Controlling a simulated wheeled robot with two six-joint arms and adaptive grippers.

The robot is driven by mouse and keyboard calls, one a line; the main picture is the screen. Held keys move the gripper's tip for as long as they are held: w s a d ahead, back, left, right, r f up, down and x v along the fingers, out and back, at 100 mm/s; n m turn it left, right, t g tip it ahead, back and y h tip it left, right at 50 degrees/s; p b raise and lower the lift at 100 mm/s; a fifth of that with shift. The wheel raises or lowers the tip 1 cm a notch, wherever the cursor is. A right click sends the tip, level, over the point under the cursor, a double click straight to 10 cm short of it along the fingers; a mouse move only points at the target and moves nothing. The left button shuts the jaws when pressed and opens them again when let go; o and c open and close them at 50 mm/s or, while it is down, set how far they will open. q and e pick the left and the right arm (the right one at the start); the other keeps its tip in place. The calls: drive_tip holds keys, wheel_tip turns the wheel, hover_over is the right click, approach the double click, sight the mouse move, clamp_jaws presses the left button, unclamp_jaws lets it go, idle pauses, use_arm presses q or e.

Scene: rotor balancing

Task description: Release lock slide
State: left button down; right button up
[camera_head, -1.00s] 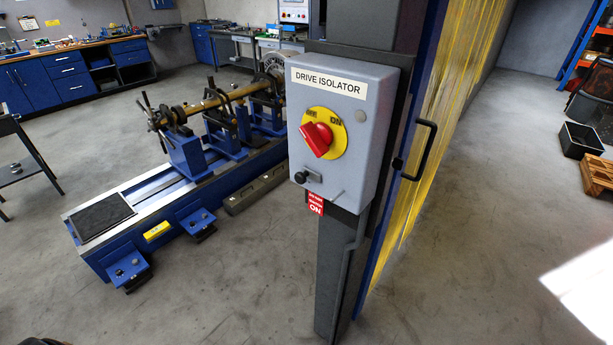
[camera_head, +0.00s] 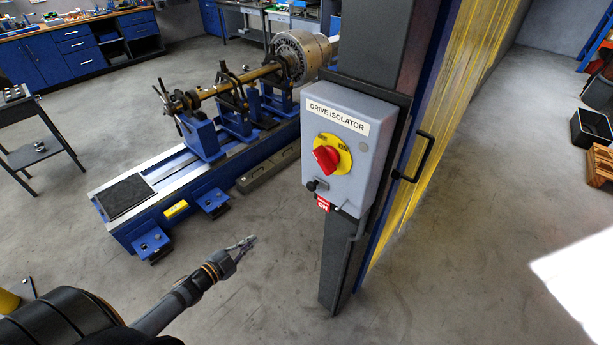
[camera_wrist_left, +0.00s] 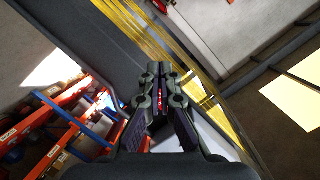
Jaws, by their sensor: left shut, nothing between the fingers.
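The grey drive isolator box (camera_head: 350,150) is mounted on a dark post. Its red rotary knob (camera_head: 326,158) sits on a yellow plate. Below the knob, a small dark lock slide (camera_head: 314,185) shows at the box's lower left. My right gripper is not in view.
The dark post (camera_head: 345,260) stands beside a yellow strip curtain (camera_head: 432,120) with a black handle (camera_head: 418,158). The blue balancing machine (camera_head: 150,205) with its shaft stands behind to the left. A dark cart (camera_head: 35,150) is at the far left. Floor around the gripper is clear.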

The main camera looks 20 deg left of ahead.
use_arm(q)
drive_tip(key=s+d+r+m+g+h+p, duration=0.1)
drive_tip(key=d+r+m+h, duration=0.4)
drive_tip(key=r, duration=0.7)
drive_tip(key=s+d+r+m+g+h+p, duration=0.1)
drive_tip(key=d+r+m+h+p, duration=0.3)
drive_tip(key=d+r, duration=0.4)
wheel_tip(320, 180, up, 5)
drive_tip(key=shift+s+r+m+h, duration=0.15)
drive_tip(key=shift+s+m+h, duration=0.4)
drive_tip(key=shift+m+h, duration=0.45)
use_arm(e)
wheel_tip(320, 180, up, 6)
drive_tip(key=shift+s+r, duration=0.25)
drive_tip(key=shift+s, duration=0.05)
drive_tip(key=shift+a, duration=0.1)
use_arm(q)
drive_tip(key=b, duration=1.3)
approach(335, 176)
drive_tip(key=shift+w+d+f, duration=1.15)
drive_tip(key=shift+w, duration=0.05)
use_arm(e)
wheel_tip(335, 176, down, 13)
